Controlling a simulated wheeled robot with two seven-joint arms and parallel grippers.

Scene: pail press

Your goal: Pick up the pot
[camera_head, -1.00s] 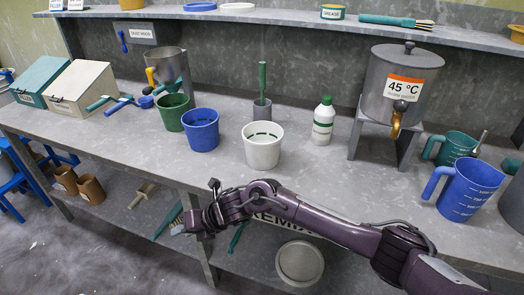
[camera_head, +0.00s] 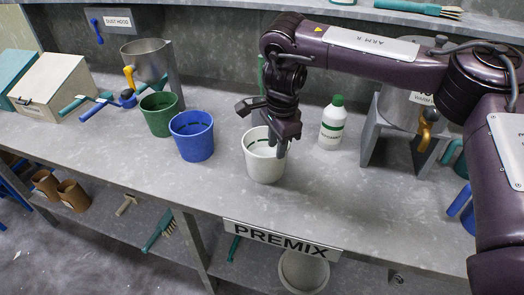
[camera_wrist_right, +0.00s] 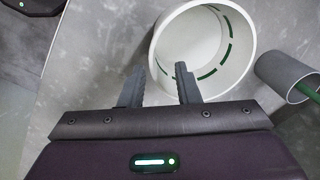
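Nothing in view is labelled a pot. The nearest match by my right gripper is an open white pail (camera_head: 264,170) with a dashed green line inside. It stands upright on the bench and also shows in the right wrist view (camera_wrist_right: 190,38). My right gripper (camera_head: 280,150) points down at its rim. In the wrist view the two fingers (camera_wrist_right: 158,72) are apart, with nothing between them but perhaps the pail's near wall. The right finger overlaps the opening; the left one is outside. Contact cannot be told. My left gripper is not in view.
A blue pail (camera_head: 192,142) and a green pail (camera_head: 159,120) stand to the left. A white bottle (camera_head: 331,128) with a green cap stands close on the right, before a grey tank (camera_head: 402,112) on a stand. The bench front is clear above the PREMIX sign (camera_head: 281,241).

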